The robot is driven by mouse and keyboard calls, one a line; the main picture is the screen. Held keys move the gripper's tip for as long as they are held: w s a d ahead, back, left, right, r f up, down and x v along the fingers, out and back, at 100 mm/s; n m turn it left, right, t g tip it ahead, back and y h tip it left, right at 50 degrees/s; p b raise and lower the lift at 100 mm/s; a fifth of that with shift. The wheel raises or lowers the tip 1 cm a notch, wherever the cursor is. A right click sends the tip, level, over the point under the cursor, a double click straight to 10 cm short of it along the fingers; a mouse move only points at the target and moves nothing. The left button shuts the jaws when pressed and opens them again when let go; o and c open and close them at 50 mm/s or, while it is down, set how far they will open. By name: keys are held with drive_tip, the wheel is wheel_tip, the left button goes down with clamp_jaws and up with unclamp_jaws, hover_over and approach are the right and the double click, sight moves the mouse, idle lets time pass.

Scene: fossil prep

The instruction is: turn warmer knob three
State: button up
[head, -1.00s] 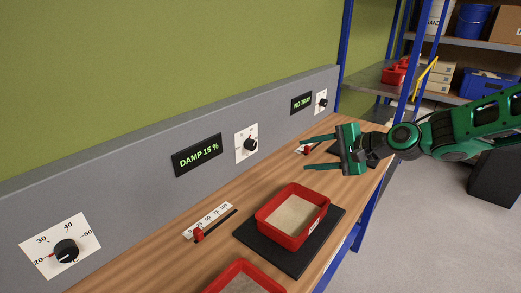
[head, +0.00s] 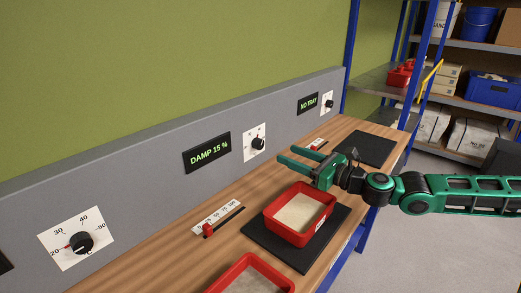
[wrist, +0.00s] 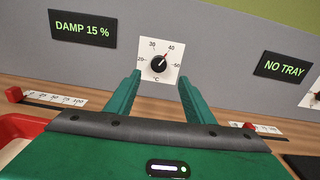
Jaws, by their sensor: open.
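Three black knobs on white temperature dials show in the head view: a near-left knob (head: 82,243), a middle knob (head: 258,143) beside the "DAMP 15 %" display, and a far knob (head: 328,103) by the "NO TRAY" display. No number marks which is three. My gripper (head: 287,155) is open and empty in front of the middle dial, apart from it. In the wrist view the middle knob (wrist: 159,64) lies ahead, between and beyond my open fingers (wrist: 160,82). Its red pointer points up and right, near 40.
Below the panel are sliders with red handles (head: 208,230). A red tray (head: 294,240) of pale material stands on a black mat (head: 262,238), below my gripper. Another red tray (head: 275,275) is at the near edge. A far black mat (head: 370,148) is empty.

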sight(261, 145)
drive_tip(key=shift+m, duration=0.5)
drive_tip(key=x, duration=1.1)
drive_tip(key=shift+f, duration=0.4)
drive_tip(key=c, duration=1)
drive_tip(key=shift+d, duration=0.15)
drive_tip(key=shift+c, duration=0.2)
